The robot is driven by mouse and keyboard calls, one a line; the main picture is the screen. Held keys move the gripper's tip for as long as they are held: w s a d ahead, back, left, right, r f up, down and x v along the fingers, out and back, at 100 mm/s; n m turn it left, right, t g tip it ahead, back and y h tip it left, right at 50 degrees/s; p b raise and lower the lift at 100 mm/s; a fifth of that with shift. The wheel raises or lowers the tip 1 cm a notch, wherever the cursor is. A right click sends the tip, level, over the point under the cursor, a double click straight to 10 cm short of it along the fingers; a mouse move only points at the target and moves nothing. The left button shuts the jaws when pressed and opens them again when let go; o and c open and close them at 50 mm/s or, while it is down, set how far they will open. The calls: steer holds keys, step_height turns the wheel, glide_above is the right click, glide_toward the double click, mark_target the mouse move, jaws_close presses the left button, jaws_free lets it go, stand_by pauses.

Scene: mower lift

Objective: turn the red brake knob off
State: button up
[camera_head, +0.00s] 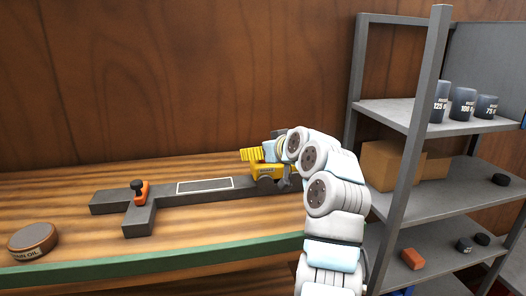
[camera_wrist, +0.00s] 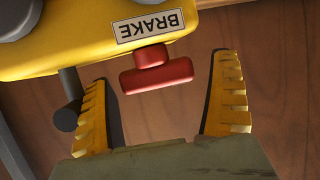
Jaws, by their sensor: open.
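The red brake knob (camera_wrist: 156,75) is a T-shaped handle below the white BRAKE label (camera_wrist: 150,25) in the wrist view. It sticks out from the yellow mower body (camera_wrist: 85,35). My gripper (camera_wrist: 165,90) is open, with one yellow ribbed finger on each side of the knob and a gap to both. In the head view the small yellow mower (camera_head: 265,165) sits at the right end of the grey lift (camera_head: 165,194). My arm hides part of the mower there, and the knob and my gripper's fingers cannot be made out.
A dark rod (camera_wrist: 68,105) stands close to the left finger. A grey shelf (camera_head: 440,205) with weights and boxes stands right of my arm.

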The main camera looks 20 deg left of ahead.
steer(key=shift+d+r, duration=0.15)
steer(key=shift+d, duration=0.05)
steer(key=v, duration=0.7)
steer(key=shift+s+d, duration=0.25)
steer(key=shift+s, duration=0.05)
